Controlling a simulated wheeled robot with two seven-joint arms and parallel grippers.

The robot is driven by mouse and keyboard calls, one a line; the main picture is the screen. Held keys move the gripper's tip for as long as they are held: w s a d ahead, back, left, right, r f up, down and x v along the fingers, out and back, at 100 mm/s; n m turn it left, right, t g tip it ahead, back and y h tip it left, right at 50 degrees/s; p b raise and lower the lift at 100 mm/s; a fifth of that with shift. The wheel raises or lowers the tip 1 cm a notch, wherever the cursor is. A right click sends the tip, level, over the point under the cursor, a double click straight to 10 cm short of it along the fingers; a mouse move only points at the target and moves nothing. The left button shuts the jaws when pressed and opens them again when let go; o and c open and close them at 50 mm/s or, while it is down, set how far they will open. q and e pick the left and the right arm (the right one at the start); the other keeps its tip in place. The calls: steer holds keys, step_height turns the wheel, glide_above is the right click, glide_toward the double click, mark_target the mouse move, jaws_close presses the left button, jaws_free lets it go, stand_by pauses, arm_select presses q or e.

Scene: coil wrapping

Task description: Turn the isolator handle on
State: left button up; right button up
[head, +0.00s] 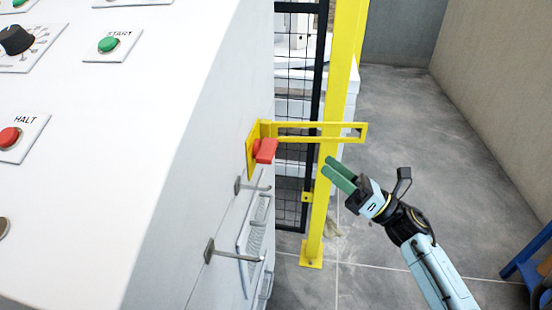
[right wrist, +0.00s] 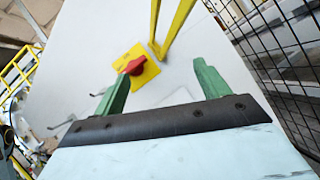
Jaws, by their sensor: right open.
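The isolator handle (head: 265,151) is a red knob on a yellow plate (head: 251,158) on the side wall of the white cabinet. In the right wrist view the red handle (right wrist: 134,66) sits on its yellow plate (right wrist: 148,74), ahead of the fingers and between them. My right gripper (head: 338,173), with green fingers, is to the right of the handle and apart from it. It also shows in the right wrist view (right wrist: 160,85), its two fingers spread with nothing between them. My left gripper is not in view.
A yellow bracket (head: 318,126) juts out right above the handle. A yellow post (head: 325,200) and black mesh fence (head: 296,100) stand behind. Hooks (head: 233,255) stick out of the cabinet (head: 160,150) below the handle. Grey floor (head: 430,130) is open to the right.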

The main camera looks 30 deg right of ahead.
mark_target(265, 150)
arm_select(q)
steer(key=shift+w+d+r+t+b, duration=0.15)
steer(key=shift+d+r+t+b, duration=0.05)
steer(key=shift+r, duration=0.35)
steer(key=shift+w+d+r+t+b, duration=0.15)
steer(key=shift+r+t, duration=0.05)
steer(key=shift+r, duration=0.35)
arm_select(e)
steer(key=w+a+r+n+g+y, duration=0.2)
steer(key=a+n+g, duration=0.1)
steer(key=a, duration=0.3)
steer(key=w+a+r+n+g+y, duration=0.2)
steer(key=a+r+n, duration=0.1)
steer(key=a+n, duration=0.2)
steer(key=shift+w+a+r+n+g+y, duration=0.2)
steer(key=shift+a+n+g+y, duration=0.2)
steer(key=shift+n, duration=0.3)
steer(key=shift+d, duration=0.1)
steer(key=c, duration=0.7)
